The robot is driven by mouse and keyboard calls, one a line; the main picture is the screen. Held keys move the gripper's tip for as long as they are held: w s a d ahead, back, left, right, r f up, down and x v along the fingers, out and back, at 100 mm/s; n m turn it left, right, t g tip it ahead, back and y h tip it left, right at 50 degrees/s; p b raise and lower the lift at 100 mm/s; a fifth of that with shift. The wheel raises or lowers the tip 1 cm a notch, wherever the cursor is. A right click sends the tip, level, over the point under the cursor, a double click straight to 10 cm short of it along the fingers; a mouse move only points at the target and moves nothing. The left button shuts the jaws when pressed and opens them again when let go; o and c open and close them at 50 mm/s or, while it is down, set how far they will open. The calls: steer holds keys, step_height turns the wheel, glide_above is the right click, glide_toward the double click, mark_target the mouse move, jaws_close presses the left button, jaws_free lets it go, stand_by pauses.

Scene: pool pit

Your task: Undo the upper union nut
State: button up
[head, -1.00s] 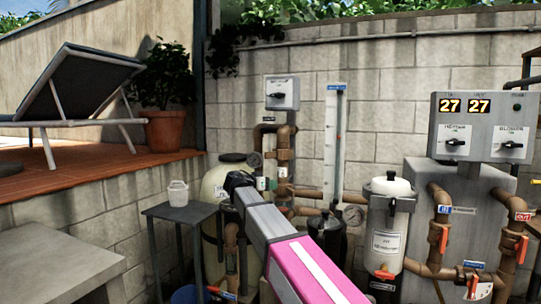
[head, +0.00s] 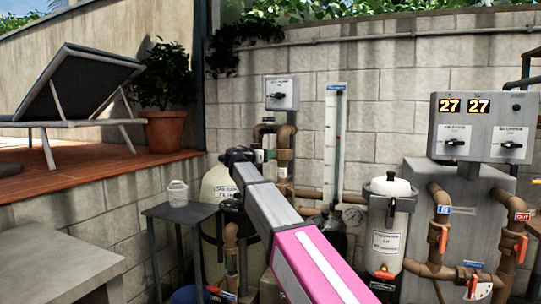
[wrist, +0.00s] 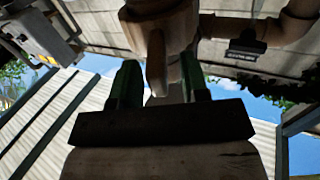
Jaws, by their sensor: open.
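Brown pipework (head: 283,150) with fittings stands against the block wall in the head view, just right of the end of my arm. Which fitting is the upper union nut is too small to tell there. In the wrist view a brown fitting (wrist: 160,20), seemingly the nut, hangs at the top centre, with a lug (wrist: 156,68) pointing down. My gripper (wrist: 160,72) is open, its two green fingers on either side of the lug with gaps showing. Contact cannot be told. In the head view my arm hides part of the pipework and the fingers are unclear.
A pale filter tank (head: 216,185) stands beside my arm. A clear flow tube (head: 335,145), a white-capped canister (head: 390,225) and a grey control box (head: 483,127) are to the right. A small table (head: 180,211) with a white bucket (head: 178,193) is at left.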

steer(key=shift+x, duration=0.9)
jaws_close()
